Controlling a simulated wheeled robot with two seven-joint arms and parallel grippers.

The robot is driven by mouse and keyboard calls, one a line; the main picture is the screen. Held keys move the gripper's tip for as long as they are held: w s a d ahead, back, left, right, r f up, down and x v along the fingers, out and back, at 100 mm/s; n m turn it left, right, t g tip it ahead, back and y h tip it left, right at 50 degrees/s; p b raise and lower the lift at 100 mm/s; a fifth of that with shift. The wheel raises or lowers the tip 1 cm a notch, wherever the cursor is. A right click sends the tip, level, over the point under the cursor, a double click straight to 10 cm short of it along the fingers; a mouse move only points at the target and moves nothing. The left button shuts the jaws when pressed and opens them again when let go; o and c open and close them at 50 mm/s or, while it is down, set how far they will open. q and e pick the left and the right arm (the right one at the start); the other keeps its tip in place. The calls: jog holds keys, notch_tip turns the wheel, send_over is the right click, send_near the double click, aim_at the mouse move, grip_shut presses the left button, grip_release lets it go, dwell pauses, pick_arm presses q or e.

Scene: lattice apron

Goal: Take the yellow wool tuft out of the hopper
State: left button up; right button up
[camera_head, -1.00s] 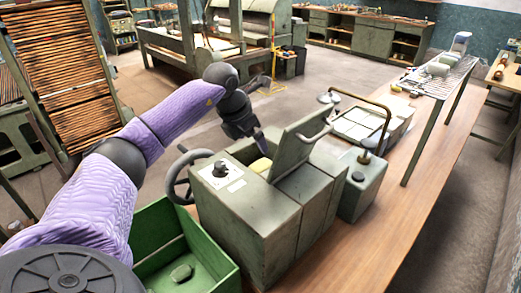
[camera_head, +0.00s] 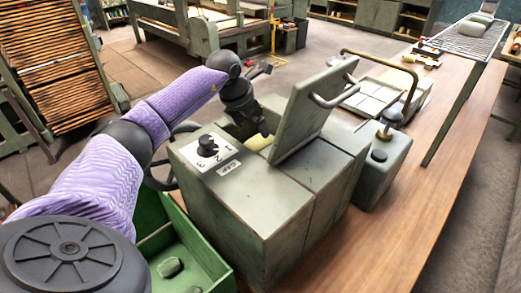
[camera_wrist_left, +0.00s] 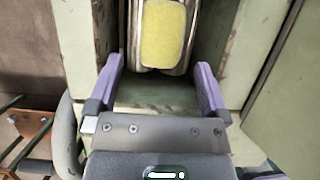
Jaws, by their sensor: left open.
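The yellow wool tuft (camera_wrist_left: 163,35) lies on metal rollers inside the hopper in the left wrist view. A bit of the tuft (camera_head: 258,143) also shows in the head view, in the opening of the green hopper machine (camera_head: 240,205). The hopper's lid (camera_head: 312,108) stands raised, with a handle on it. My left gripper (camera_wrist_left: 158,78) is open and empty, pointing down into the hopper. In the wrist view its two purple fingers are spread wide, with the tuft beyond the tips. In the head view its fingers are mostly hidden by the hopper. My right gripper is not in view.
A green crate (camera_head: 205,255) holding grey-green lumps stands at the machine's near left. A handwheel (camera_head: 160,180) is on the machine's left side. A tank with a bent brass pipe (camera_head: 385,165) stands at the right. The wooden table (camera_head: 400,230) is clear at front right.

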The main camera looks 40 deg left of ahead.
aim_at(259, 139)
pick_arm(q)
jog(key=x, duration=0.7)
jog(key=shift+d+f+b, duration=0.15)
jog(key=shift+f+b, duration=0.15)
jog(key=shift+f, duration=0.05)
jog(key=shift+s+r, duration=0.1)
jog(key=c, duration=1)
